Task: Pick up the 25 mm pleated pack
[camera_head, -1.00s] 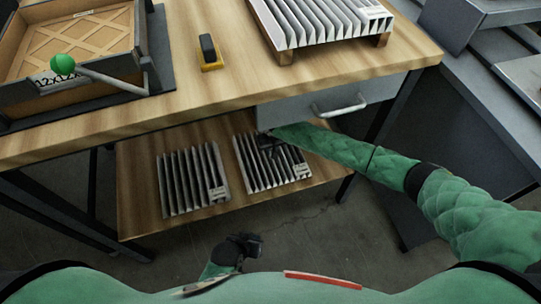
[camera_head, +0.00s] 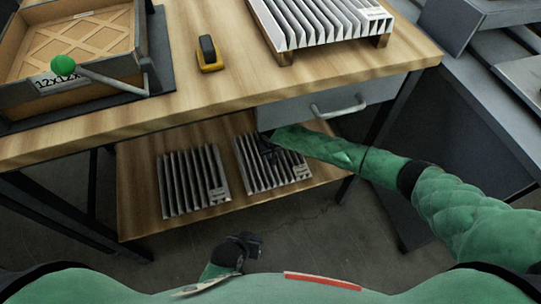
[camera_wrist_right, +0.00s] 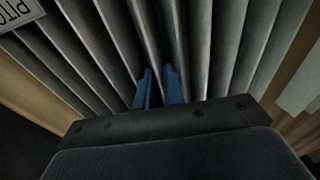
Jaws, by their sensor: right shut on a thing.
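Two grey pleated packs lie on the lower shelf in the head view, a left pack (camera_head: 188,182) and a right pack (camera_head: 264,177). Each has a small label near its lower right corner, too small to read here. My right gripper (camera_head: 268,144) reaches down to the right pack. In the right wrist view its blue fingers (camera_wrist_right: 158,86) are close together, shut on a pleat of the pack (camera_wrist_right: 215,50). A label with part of the word "PITCH" shows at the upper left there. My left gripper (camera_head: 254,243) hangs low, away from the packs; its jaw opening is unclear.
Above the shelf (camera_head: 140,215) is a wooden bench top (camera_head: 215,100) with a drawer (camera_head: 295,110). A large white pleated filter (camera_head: 325,30), a yellow and black tool (camera_head: 209,55) and a boxed frame (camera_head: 75,50) with a green-knobbed lever stand on the bench.

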